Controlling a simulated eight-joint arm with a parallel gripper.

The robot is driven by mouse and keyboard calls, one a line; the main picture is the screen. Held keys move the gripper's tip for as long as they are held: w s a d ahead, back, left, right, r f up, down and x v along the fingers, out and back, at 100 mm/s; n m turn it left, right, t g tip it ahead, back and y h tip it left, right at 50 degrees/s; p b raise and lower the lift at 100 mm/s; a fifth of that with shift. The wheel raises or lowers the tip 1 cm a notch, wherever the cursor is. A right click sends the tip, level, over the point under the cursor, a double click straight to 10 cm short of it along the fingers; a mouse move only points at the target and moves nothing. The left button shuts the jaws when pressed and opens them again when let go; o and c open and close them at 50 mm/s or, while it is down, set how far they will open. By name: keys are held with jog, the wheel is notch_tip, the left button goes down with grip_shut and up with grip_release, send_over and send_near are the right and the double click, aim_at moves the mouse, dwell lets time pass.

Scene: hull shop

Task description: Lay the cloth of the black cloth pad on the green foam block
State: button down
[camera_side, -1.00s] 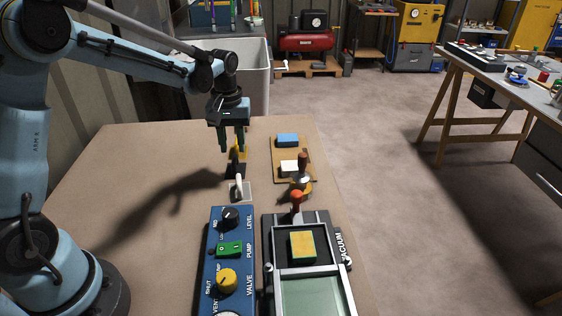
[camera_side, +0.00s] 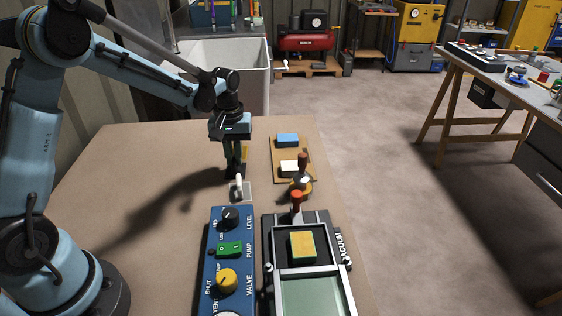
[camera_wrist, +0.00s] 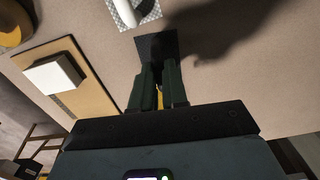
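The black cloth pad (camera_wrist: 157,45) shows in the wrist view as a dark square just past my fingertips; in the side view it is mostly hidden by my fingers. My gripper (camera_side: 237,169) points straight down over it, with the fingers low near the table. In the wrist view a narrow yellow part (camera_wrist: 160,98) shows between my fingers, and I cannot tell whether they press on it. A block with a yellow top and green edges (camera_side: 302,246), perhaps the green foam block, sits in the black-floored bay of the vacuum unit.
A white roll on a pale square (camera_side: 247,190) lies just in front of my gripper. A tan board (camera_side: 279,157) to the right carries a blue block and a white block. A wooden-handled tool (camera_side: 302,170) and a blue control panel (camera_side: 215,263) stand nearby. The table's left side is clear.

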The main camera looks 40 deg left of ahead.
jog(key=shift+r, duration=3.55)
jog(key=shift+r, duration=0.5)
notch_tip(320, 180, up, 7)
send_over(234, 158)
jog(key=s+d+m, duration=0.5)
jog(key=d+m, duration=0.9)
jog(key=m, duration=0.4)
jog(key=s+d+m, duration=0.4)
jog(key=d+m, duration=1)
jog(key=m, duration=0.3)
jog(key=shift+d+f, duration=0.15)
jog(key=shift+f, duration=2.45)
jog(key=shift+d+f, duration=0.1)
jog(key=shift+f, duration=2.45)
